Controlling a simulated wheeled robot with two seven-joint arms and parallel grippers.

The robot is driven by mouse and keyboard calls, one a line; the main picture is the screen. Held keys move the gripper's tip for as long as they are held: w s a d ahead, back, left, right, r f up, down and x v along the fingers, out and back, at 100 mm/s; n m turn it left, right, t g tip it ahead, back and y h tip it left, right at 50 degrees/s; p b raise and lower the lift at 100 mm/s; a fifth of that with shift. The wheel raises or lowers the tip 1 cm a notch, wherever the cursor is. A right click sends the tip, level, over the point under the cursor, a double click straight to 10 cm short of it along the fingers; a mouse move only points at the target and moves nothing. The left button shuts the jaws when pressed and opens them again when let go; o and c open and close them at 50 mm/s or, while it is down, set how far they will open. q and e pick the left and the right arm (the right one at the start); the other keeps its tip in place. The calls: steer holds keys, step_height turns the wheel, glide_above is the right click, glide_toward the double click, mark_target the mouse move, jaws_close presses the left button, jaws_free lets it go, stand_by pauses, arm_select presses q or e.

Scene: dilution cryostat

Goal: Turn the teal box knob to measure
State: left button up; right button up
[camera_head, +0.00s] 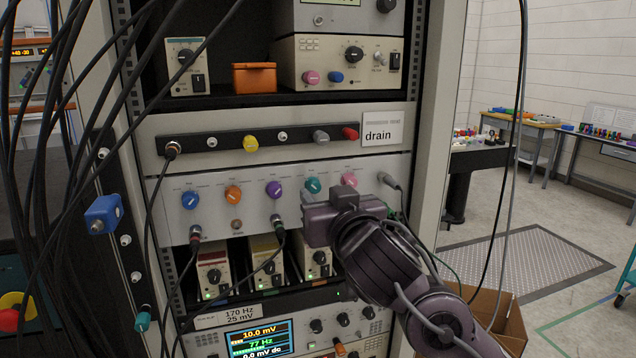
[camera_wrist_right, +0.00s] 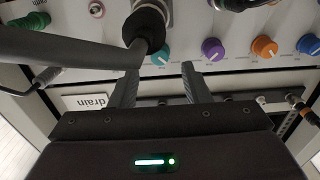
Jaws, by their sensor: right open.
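The teal knob (camera_head: 312,185) sits on the light panel in a row with blue, orange, purple and pink knobs. In the wrist view the teal knob (camera_wrist_right: 160,58) appears just beyond the gap between my right gripper's fingers. My right gripper (camera_wrist_right: 159,72) is open, with nothing between its fingers. In the head view its dark body (camera_head: 318,222) is just below the teal and pink knobs, and its fingers cannot be made out. Contact with the knob cannot be told. The teal knob's pointer is too small to read surely. My left gripper is not in view.
A thick grey cable with a black plug (camera_wrist_right: 147,28) crosses close beside the teal knob in the wrist view. The "drain" label (camera_head: 381,131) is above. Black cables hang at left; a cardboard box (camera_head: 492,318) stands right.

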mark_target(316, 187)
steer(key=x, duration=0.2)
steer(key=shift+w+a+p, duration=0.1)
steer(key=shift+w+p, duration=0.15)
steer(key=shift+p, duration=0.1)
steer(key=shift+w+a+f, duration=0.1)
steer(key=shift+w+a, duration=0.1)
steer(key=shift+w, duration=0.4)
steer(key=shift+s, duration=0.1)
steer(key=shift+d, duration=0.1)
steer(key=c, duration=0.3)
jaws_close()
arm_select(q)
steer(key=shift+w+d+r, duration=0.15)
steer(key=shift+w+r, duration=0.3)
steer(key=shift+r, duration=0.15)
